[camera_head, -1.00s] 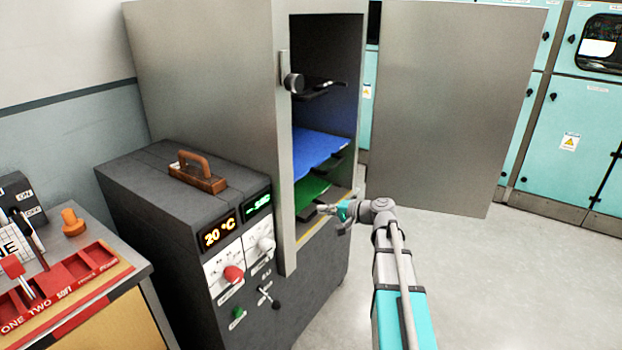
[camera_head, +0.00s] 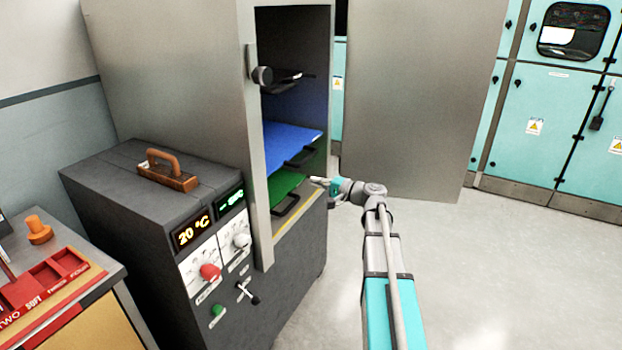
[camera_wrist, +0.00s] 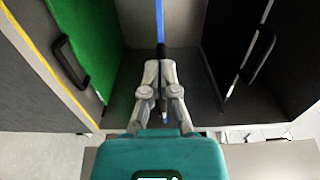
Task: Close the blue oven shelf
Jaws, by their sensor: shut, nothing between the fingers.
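The blue oven shelf (camera_head: 290,145) lies in the open oven, its dark handle (camera_head: 302,157) at the front edge. In the wrist view the blue shelf (camera_wrist: 159,22) is seen edge-on as a thin strip, its dark front end just ahead of my fingers. My gripper (camera_head: 316,181) is shut and empty, just outside the oven opening, a little below the blue shelf's handle in the head view. In the wrist view my gripper (camera_wrist: 160,66) lines up with the blue shelf's front end; I cannot tell whether they touch.
A green shelf (camera_head: 283,186) with a black handle lies below the blue one, and a dark shelf (camera_head: 283,76) above. The oven door (camera_head: 412,100) stands wide open at right. The grey control box (camera_head: 120,215) is at left. The floor at right is clear.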

